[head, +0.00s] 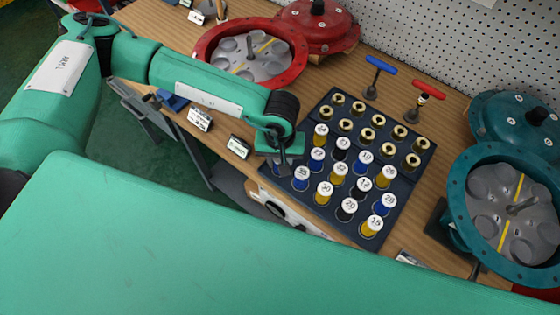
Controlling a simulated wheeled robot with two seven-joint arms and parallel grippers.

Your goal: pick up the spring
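Several springs with white numbered caps and yellow, blue or black bodies stand upright in a dark tray (397,221). Among them are a yellow one marked 15 (371,226), a yellow one marked 30 (323,193) and a blue one marked 25 (301,178). My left gripper (283,168) points down at the tray's left edge, close beside the spring marked 25. It partly hides the tray corner there. Its fingers are small and dark, so I cannot tell their opening or whether they hold anything. My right gripper is not in view.
Brass pieces (378,120) fill the tray's back rows. Behind it stand a blue T-handle tool (377,72) and a red one (427,93). An open red housing (215,42) sits back left, an open teal housing (459,195) right. A green surface covers the lower left.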

